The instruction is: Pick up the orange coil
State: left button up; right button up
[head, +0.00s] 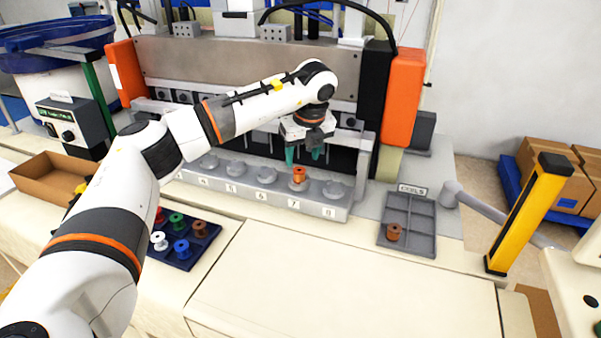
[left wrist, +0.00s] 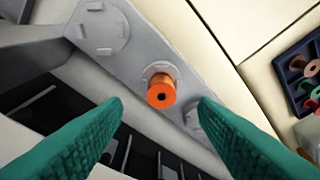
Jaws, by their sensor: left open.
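The orange coil (head: 299,174) stands upright on the numbered grey fixture rail (head: 322,208), at the seat above the number 7. In the left wrist view the orange coil (left wrist: 161,94) shows from above, between and a little beyond the two green fingertips. My left gripper (head: 303,154) is open just above and behind the coil, and its fingers (left wrist: 160,105) do not touch it. My right gripper is not in view.
A dark tray (head: 182,262) with several coloured coils stands on the left of the table. A grey divided tray (head: 421,227) holds a brown coil (head: 393,232) at the right. Orange posts (head: 404,97) flank the machine.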

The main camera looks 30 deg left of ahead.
aim_at(299, 170)
pick_arm(q)
jog(key=p+x, duration=0.1)
jog(key=x, duration=0.3)
jog(key=shift+p, duration=0.35)
jog(key=shift+a+f, duration=0.15)
jog(key=shift+f, duration=0.25)
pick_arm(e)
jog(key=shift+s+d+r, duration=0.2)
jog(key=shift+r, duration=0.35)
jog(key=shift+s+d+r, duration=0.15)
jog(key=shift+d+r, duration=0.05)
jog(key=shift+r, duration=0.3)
pick_arm(q)
jog(key=shift+c, duration=0.2)
jog(key=c, duration=0.9)
jog(key=shift+c, duration=0.5)
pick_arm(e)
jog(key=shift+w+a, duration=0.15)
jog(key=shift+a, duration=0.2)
